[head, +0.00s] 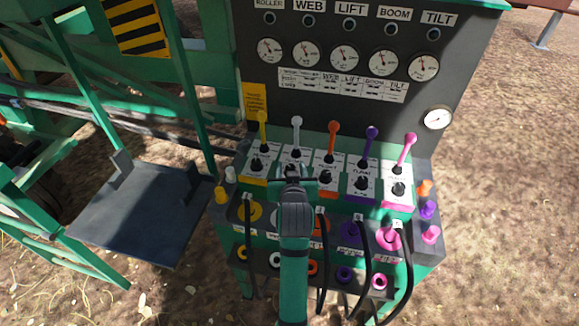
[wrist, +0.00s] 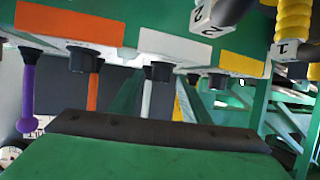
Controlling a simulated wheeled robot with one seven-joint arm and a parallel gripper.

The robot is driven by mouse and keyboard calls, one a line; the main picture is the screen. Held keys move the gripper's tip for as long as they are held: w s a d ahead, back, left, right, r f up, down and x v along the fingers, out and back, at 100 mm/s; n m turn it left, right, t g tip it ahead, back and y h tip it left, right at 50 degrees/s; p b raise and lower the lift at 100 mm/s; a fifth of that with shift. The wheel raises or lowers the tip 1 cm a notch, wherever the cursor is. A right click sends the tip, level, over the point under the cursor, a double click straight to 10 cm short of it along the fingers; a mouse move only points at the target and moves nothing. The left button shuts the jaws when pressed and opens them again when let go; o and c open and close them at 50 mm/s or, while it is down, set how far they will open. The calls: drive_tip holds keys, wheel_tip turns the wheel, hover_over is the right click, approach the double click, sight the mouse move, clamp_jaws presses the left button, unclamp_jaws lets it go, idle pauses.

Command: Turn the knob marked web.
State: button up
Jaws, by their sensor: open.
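The WEB label (head: 308,6) is second from the left along the top of the dark panel, above a small round fitting (head: 308,21). In the second column below stands a white lever (head: 297,125). My gripper (head: 293,171) is open over the lower part of that column's white plate and largely hides the knob area there. The wrist view is upside down. In it a black knob (wrist: 158,71) sits by the white plate (wrist: 175,46), in front of the white lever (wrist: 147,97). I see no contact between gripper and knob.
Neighbouring yellow (head: 262,128), orange (head: 332,140), purple (head: 370,142) and pink (head: 406,150) levers stand close by. Black cables (head: 365,262) hang below. A dark flat platform (head: 145,215) is at left. Open ground lies at right.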

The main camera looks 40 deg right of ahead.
drive_tip(key=shift+w+d+f, duration=0.2)
drive_tip(key=shift+w+d, duration=0.15)
drive_tip(key=shift+w+d+f, duration=0.1)
drive_tip(key=shift+w+f, duration=0.05)
drive_tip(key=shift+w, duration=0.3)
drive_tip(key=c, duration=1)
drive_tip(key=shift+c, duration=0.2)
